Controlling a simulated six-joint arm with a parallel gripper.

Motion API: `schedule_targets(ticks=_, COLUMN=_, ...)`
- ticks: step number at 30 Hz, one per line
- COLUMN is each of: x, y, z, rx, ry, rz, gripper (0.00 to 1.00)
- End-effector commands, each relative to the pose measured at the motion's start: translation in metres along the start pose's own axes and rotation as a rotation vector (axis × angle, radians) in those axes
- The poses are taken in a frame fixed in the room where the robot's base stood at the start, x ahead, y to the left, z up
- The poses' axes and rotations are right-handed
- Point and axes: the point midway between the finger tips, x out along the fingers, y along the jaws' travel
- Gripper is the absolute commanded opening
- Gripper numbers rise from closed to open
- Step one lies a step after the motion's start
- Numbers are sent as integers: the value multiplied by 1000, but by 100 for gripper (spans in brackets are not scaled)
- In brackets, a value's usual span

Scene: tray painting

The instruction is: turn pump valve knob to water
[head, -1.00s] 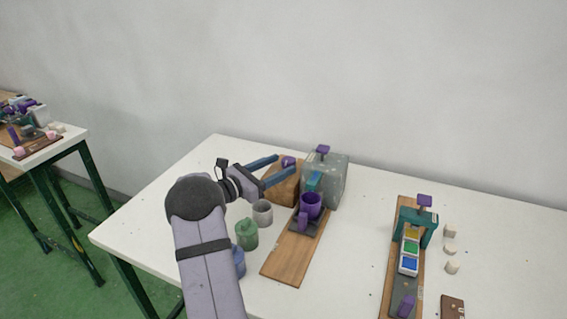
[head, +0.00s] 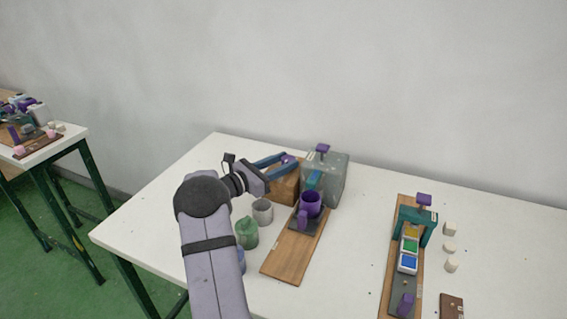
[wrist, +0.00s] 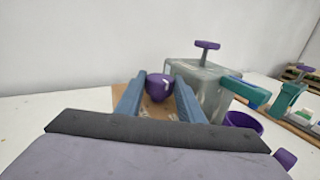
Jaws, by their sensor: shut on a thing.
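The purple valve knob (wrist: 159,86) sits on a brown wooden block (head: 284,186) beside the grey pump box (head: 336,180). My gripper (head: 279,161) has its two blue fingers around the knob. In the wrist view my gripper (wrist: 160,92) is shut on the knob, with one finger on each side. Which way the knob points cannot be told. The pump box has a purple T-handle (wrist: 207,46) on top and a teal spout (wrist: 244,92).
A purple mug (head: 311,203) stands under the spout on a wooden board (head: 288,260). A grey cup (head: 263,211) and a green jar (head: 247,233) stand close to my arm. A teal press stand (head: 412,226) is at the right.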

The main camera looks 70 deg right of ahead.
Motion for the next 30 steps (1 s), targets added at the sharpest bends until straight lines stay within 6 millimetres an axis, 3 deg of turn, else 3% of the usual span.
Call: schedule_targets(ticks=30, x=2, y=10, z=4, rx=4, ry=-20, rz=-357, gripper=12)
